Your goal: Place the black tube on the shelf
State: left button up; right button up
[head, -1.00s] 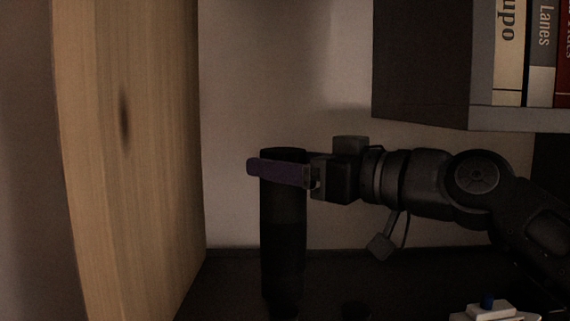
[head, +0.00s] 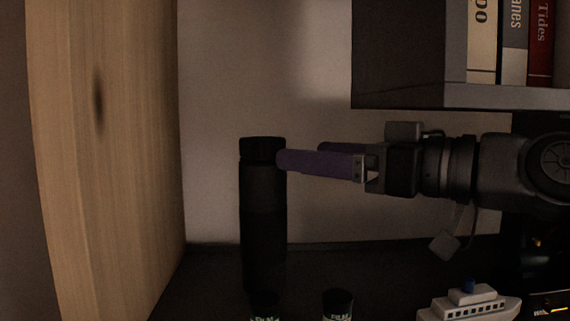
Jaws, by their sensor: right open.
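The black tube (head: 262,215) stands upright on the dark shelf (head: 210,270), a little right of the wooden panel. My right gripper (head: 300,156) comes in from the right at the height of the tube's top. Its purple fingers are open and empty. The near fingertip overlaps the tube's right edge in the picture, and I cannot tell whether it touches. The tube's foot is partly hidden behind a small black canister. My left gripper is not in view.
A wooden panel (head: 105,150) stands at the left. Two small black canisters (head: 338,304) and a white toy ship (head: 468,303) are in front. A dark upper shelf unit (head: 410,60) with books (head: 540,40) hangs at the upper right, above my right arm.

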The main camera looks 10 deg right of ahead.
jog(key=shift+v, duration=1.55)
